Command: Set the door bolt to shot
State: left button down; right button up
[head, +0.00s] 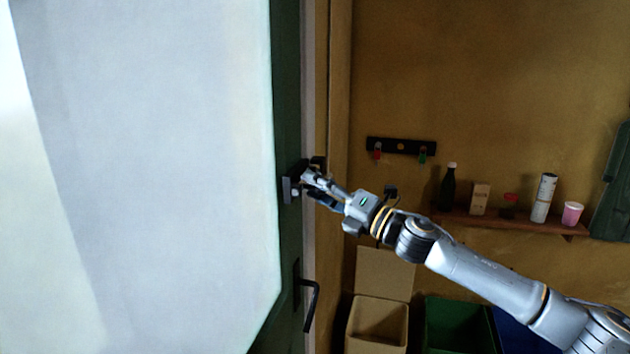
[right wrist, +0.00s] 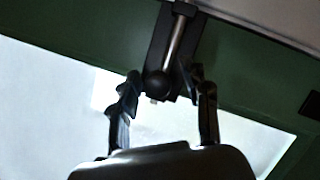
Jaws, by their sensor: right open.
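The door bolt (head: 289,190) is a dark plate with a metal rod, mounted on the green edge of the door (head: 286,120). In the right wrist view the bolt (right wrist: 176,45) shows its bright rod and a dark round knob (right wrist: 158,83) at the near end. My right gripper (head: 306,187) is at the bolt, its fingers open. In the right wrist view its fingertips (right wrist: 161,72) lie on either side of the knob, with no clear contact. Whether the rod enters a keeper on the frame is unclear. My left gripper is not in view.
A black lever handle (head: 312,300) sits lower on the door. A hook rail (head: 401,146) is on the ochre wall. Open bins, one tan (head: 377,327) and one green (head: 430,330), stand below.

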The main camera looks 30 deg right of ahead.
jog(key=shift+w+a, duration=0.2)
jog(key=shift+w, duration=0.05)
grip_shut()
jog(key=d, duration=0.1)
jog(key=w+d, duration=0.1)
jog(key=w+d+p, duration=0.1)
jog(key=shift+w+r, duration=0.15)
jog(key=shift+r, duration=0.1)
dwell(0.3)
jog(key=shift+d, duration=0.1)
